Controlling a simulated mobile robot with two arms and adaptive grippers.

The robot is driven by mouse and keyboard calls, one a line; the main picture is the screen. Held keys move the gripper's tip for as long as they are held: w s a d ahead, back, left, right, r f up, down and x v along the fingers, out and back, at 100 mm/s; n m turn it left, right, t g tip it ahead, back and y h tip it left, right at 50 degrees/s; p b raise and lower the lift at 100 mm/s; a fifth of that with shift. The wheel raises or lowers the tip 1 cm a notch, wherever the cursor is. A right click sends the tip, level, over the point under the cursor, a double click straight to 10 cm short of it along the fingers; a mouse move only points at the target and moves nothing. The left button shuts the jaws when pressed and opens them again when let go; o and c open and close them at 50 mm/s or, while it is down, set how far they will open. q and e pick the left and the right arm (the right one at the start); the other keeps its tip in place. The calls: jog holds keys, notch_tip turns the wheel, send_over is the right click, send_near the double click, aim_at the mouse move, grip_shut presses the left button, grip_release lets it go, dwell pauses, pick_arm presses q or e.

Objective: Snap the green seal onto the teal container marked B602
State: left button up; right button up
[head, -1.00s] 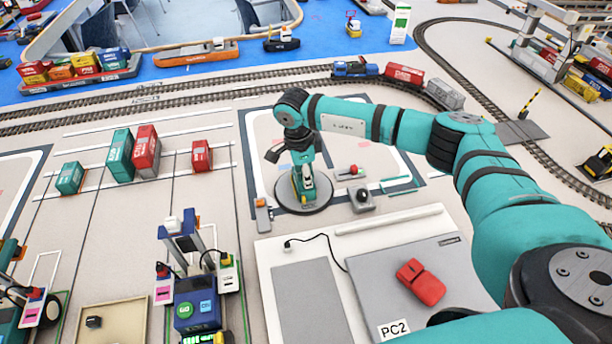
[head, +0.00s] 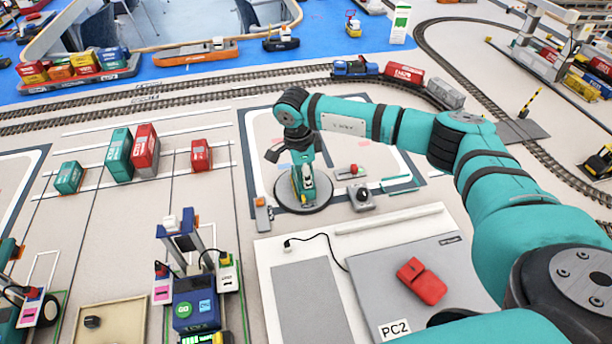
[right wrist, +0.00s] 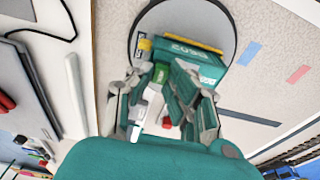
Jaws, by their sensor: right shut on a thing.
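A teal container (head: 297,190) stands on a round grey turntable (head: 318,204) under my right gripper (head: 304,168). In the right wrist view the container (right wrist: 190,72) has a yellow edge stripe and upside-down white lettering that seems to read B602. My right gripper, also in that view (right wrist: 160,108), is shut on a small green and white piece, seemingly the green seal (right wrist: 154,92), close against the container. The fingers hide part of it, and I cannot tell whether it is fastened. My left gripper is not in view.
Right of the turntable are a small grey device with a black knob (head: 362,196) and teal rods (head: 400,185). In front lies a pad with a red device (head: 421,282). Other containers (head: 120,155) stand at the left. Rail track (head: 240,84) runs behind.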

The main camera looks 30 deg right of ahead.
jog(key=shift+f, duration=0.25)
dwell(0.7)
jog(key=o, duration=1.3)
jog(key=shift+r, duration=0.1)
jog(key=shift+r+p, duration=1.9)
jog(key=shift+r, duration=1.55)
jog(key=shift+s+f, duration=0.1)
